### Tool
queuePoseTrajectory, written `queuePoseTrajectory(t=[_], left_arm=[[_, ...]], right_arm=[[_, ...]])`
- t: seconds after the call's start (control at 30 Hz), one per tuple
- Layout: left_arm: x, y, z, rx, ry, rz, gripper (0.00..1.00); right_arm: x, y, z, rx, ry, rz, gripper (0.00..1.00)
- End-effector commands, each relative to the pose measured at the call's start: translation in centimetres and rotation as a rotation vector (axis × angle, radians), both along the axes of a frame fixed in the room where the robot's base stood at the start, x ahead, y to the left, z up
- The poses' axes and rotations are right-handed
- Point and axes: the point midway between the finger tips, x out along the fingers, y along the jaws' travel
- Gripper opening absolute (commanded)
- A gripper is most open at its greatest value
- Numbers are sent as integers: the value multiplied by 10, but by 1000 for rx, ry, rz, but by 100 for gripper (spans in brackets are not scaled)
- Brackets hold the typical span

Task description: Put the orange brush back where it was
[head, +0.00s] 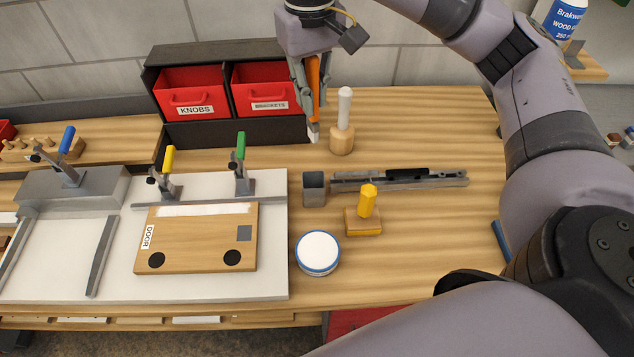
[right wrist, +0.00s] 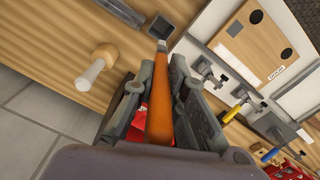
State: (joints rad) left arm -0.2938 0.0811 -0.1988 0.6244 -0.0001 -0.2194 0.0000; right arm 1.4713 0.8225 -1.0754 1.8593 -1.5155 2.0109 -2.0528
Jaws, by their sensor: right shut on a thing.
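My right gripper (head: 309,98) is shut on the orange brush (head: 313,75). It holds the brush upright with its pale tip down, in front of the red bins and above the table. The brush also shows between the fingers of my right gripper (right wrist: 160,100) in the right wrist view, its orange handle (right wrist: 160,112) running towards a square grey cup. That grey cup (head: 314,190) stands on the table below the brush and appears empty; it shows at the top of the right wrist view (right wrist: 162,26). My left gripper is out of view.
A white-handled wooden tool (head: 343,118) stands just right of the brush. A grey rail (head: 400,180), a yellow-handled block (head: 364,222) and a round white tin (head: 318,252) lie near the cup. A door board (head: 200,240) and toggle clamps are at left. Red bins (head: 190,92) stand behind.

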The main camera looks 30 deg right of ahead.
Motion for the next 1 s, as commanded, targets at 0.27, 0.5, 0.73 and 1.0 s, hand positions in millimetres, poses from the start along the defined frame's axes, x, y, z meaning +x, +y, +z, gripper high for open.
queuePoseTrajectory(t=[0.27,0.5,0.73,1.0], left_arm=[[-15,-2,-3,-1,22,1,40],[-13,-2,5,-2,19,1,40],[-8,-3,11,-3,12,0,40],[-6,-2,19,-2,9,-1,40]], right_arm=[[-2,1,-65,3,10,3,0],[-2,0,-119,1,9,0,0],[-1,0,-151,1,3,0,0],[-2,1,-178,1,6,0,0]])
